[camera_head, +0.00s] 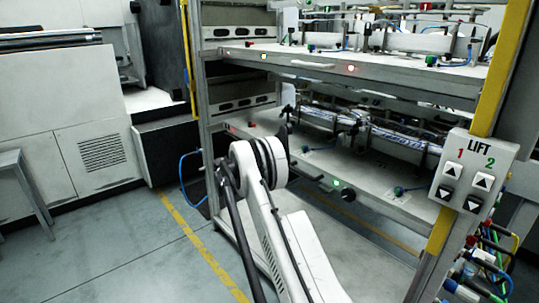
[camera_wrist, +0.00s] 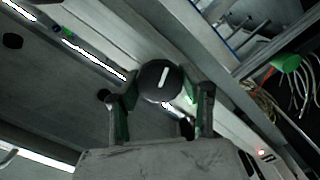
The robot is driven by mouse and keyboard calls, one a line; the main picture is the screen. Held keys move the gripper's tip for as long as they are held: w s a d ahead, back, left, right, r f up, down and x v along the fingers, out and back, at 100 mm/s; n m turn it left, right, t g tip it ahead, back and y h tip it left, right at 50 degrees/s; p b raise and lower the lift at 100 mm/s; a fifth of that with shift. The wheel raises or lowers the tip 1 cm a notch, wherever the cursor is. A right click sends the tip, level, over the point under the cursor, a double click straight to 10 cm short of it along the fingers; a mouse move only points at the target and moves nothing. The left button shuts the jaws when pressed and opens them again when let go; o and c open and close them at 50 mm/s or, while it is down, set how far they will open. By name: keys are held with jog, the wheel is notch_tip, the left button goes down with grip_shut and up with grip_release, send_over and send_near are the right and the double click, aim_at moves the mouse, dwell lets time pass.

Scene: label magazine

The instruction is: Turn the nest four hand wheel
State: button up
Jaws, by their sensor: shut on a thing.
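In the wrist view a round black hand wheel (camera_wrist: 158,84) with a short white bar on its face sits between the fingers of my gripper (camera_wrist: 160,95). The bar is nearly upright in the picture, leaning slightly right. The fingers are closed on the wheel from both sides. No number is readable beside it, so I cannot tell from the pictures which nest it belongs to. In the head view my arm reaches to the rack's lower shelf, and its links hide most of the gripper. Another dark round knob (camera_head: 348,194) shows on the lower shelf's front edge.
The metal rack has an upper shelf (camera_head: 440,77) close above the arm. A LIFT control box (camera_head: 474,173) hangs on the right post. Cables and a green part (camera_wrist: 286,63) are at the right of the wrist view.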

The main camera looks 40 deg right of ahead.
dwell(0.4)
jog(key=o, duration=1.2)
jog(key=shift+a, duration=0.1)
jog(key=a, duration=1.2)
jog(key=shift+r, duration=0.15)
